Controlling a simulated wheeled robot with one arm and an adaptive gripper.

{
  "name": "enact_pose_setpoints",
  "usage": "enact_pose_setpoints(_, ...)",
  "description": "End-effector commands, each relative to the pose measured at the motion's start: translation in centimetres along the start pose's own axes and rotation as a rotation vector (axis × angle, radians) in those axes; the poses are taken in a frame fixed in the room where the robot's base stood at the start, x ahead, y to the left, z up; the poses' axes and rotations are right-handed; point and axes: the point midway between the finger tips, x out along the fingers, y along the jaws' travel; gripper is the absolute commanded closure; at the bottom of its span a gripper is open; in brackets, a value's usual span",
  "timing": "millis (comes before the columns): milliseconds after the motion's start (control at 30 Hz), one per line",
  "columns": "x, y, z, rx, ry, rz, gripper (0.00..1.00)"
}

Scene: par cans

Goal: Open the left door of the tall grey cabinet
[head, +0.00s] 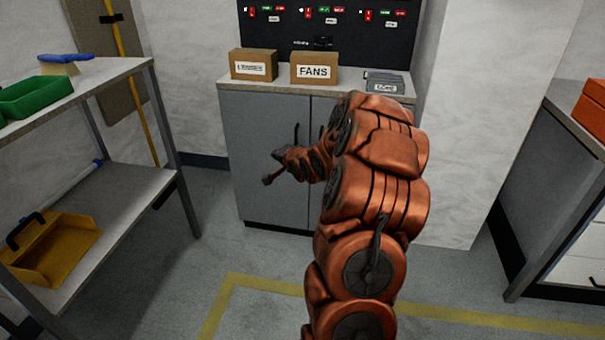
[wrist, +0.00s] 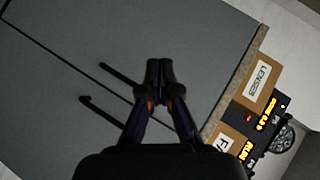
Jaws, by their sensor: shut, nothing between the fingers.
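The grey cabinet (head: 262,200) stands against the back wall, its two doors looking shut. It is counter height in the head view. Its left door (head: 262,125) has a dark upright handle (head: 296,132) near the middle seam. In the wrist view, turned askew, the left door (wrist: 205,55) lies above the seam. Its handle (wrist: 118,76) is a dark bar just left of my fingertips, and the right door's handle (wrist: 100,112) lies below it. My gripper (wrist: 159,64) is shut and empty in front of the left door. I cannot tell whether it touches the door.
A box marked FANS (head: 314,68) and a second labelled box (head: 253,64) stand on the counter. A metal shelf (head: 110,195) with a yellow caddy (head: 55,250) is at left. A drawer unit (head: 570,210) is at right. Floor before the left door is clear.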

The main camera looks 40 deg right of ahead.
Motion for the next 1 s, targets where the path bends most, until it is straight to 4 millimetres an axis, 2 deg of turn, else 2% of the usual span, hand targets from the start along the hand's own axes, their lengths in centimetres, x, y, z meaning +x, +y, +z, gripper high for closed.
enact_pose_setpoints(33, 1.6, 3.4, -0.7, 0.056, 0.025, -0.035, 1.00)
enact_pose_setpoints(100, 2.7, 5.8, -2.2, 0.133, 0.057, -0.098, 1.00)
enact_pose_setpoints(300, 4.1, 11.6, -5.7, 0.313, 0.120, -0.269, 1.00)
enact_pose_setpoints(433, 4.1, 14.1, -7.1, 0.386, 0.138, -0.342, 1.00)
enact_pose_setpoints(500, 4.0, 14.8, -7.6, 0.409, 0.143, -0.366, 1.00)
enact_pose_setpoints(667, 4.2, 15.0, -8.0, 0.428, 0.146, -0.393, 1.00)
enact_pose_setpoints(1000, 7.8, 13.8, -8.7, 0.426, 0.144, -0.391, 1.00)
